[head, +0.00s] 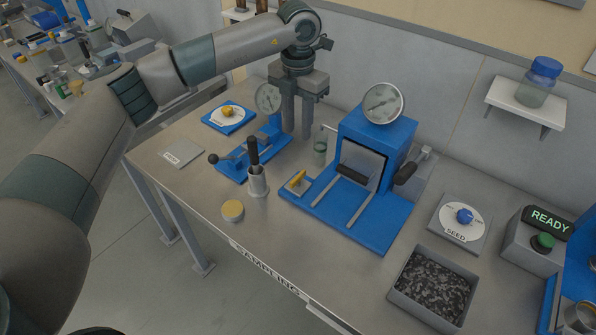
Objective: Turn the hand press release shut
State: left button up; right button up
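A blue press-like unit (376,140) with a round gauge (383,103) stands on the bench right of centre. Its blue base carries a small block with a yellow lever (299,179) at the front left, slanting up to the right. No label shows which part is the release; this yellow lever may be it. A smaller blue stand (232,167) with its own gauge (268,97) and a black-knobbed lever (214,158) is to the left. My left gripper (297,132) points down above and behind the yellow lever, fingers apart, apparently empty. My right gripper is out of view.
A black-handled upright tool stands in a metal cup (258,182). A clear vial (320,148) stands near my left fingers. The front-left bench top is fairly clear.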

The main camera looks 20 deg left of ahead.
aim_at(298, 176)
pick_arm(q)
notch_tip(298, 176, down, 15)
jog(key=p, duration=0.6)
jog(key=shift+f+p, duration=0.15)
jog(key=shift+p, duration=0.2)
jog(key=shift+f, duration=0.7)
grip_shut()
